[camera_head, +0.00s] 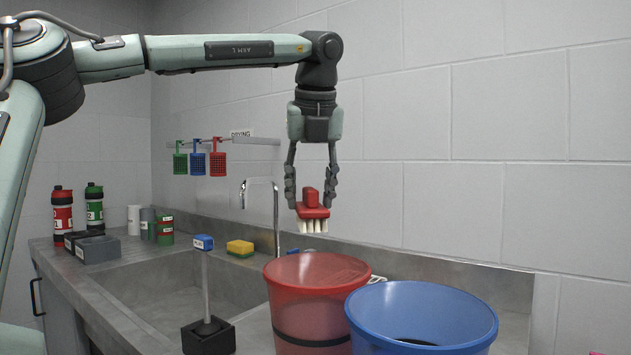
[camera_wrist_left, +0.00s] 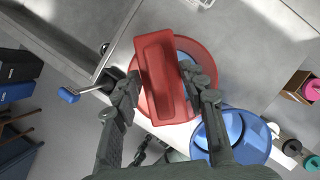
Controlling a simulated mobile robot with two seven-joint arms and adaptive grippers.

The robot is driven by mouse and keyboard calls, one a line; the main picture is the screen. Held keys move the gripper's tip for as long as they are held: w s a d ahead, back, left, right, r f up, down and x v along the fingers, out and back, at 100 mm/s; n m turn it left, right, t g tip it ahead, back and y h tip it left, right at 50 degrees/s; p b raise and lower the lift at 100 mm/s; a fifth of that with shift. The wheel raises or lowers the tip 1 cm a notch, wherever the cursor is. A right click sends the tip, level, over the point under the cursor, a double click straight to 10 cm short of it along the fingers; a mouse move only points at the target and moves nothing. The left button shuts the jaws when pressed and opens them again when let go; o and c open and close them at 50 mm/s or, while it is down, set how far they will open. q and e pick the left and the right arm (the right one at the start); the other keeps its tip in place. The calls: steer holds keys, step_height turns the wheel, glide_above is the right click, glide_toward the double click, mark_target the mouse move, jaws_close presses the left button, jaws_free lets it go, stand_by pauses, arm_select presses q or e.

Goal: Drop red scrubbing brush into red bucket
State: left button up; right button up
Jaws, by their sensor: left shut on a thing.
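My left gripper (camera_head: 311,190) points straight down and is shut on the red scrubbing brush (camera_head: 313,210), whose pale bristles face down. The brush hangs above the red bucket (camera_head: 300,300), with a gap between the bristles and the rim. In the left wrist view the brush (camera_wrist_left: 160,75) sits between the fingers of the left gripper (camera_wrist_left: 157,90). The red bucket (camera_wrist_left: 208,56) shows beneath and around it there, partly hidden by the brush and fingers.
A blue bucket (camera_head: 420,312) stands close to the right of the red one. A sink (camera_head: 165,292), a faucet (camera_head: 275,215), a yellow sponge (camera_head: 240,248) and a blue-topped stand (camera_head: 204,243) are to the left. Bottles and cans stand farther back left.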

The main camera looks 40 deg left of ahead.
mark_target(311, 214)
arm_select(q)
steer(key=shift+w+f, duration=0.1)
steer(key=shift+f, duration=1.75)
steer(key=o, duration=1.3)
steer(key=v, duration=1.2)
steer(key=x, duration=1.2)
steer(key=shift+f, duration=0.1)
steer(key=shift+r, duration=2.55)
